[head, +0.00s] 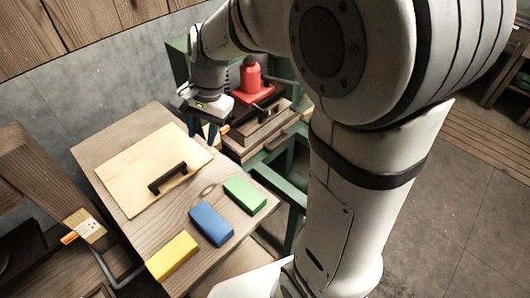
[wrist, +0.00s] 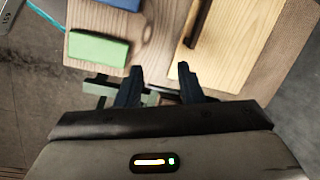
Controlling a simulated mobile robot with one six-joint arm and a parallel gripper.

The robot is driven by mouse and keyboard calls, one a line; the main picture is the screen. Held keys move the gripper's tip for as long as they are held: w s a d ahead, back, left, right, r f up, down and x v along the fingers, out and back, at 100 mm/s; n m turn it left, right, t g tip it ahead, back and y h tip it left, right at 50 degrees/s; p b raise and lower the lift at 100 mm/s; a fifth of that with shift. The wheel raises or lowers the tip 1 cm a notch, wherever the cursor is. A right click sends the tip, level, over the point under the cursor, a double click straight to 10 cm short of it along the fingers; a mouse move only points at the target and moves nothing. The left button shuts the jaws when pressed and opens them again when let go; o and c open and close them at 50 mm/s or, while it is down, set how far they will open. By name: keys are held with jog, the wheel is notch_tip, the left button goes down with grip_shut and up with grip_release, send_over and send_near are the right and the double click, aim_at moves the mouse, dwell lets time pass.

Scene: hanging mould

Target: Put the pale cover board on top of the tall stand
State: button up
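The pale cover board (head: 140,180) lies flat on a wooden table top (head: 95,150). A dark bar handle (head: 168,178) stands on it near its right edge. In the wrist view the board (wrist: 245,45) and its handle (wrist: 196,25) show at the upper right. My gripper (head: 205,131) is past the table's far right edge, apart from the board. In the wrist view its two dark blue fingers (wrist: 157,82) are apart with nothing between them. A green-framed stand (head: 178,62) is behind; I cannot tell whether it is the tall stand.
A green block (head: 244,194), a blue block (head: 211,223) and a yellow block (head: 173,256) lie along the table's near right side. A red jack (head: 250,78) and a wooden box (head: 262,128) are at the green frame. A brush (head: 83,227) is at lower left.

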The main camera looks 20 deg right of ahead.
jog(key=s+d+r+n+t+h, duration=0.2)
jog(key=s+d+n, duration=0.6)
jog(key=s, duration=0.6)
jog(key=d+t, duration=0.1)
jog(key=d, duration=0.1)
jog(key=shift+d+r+h, duration=0.3)
jog(key=shift+d+h, duration=0.05)
jog(key=shift+h, duration=0.05)
jog(key=shift+f, duration=0.1)
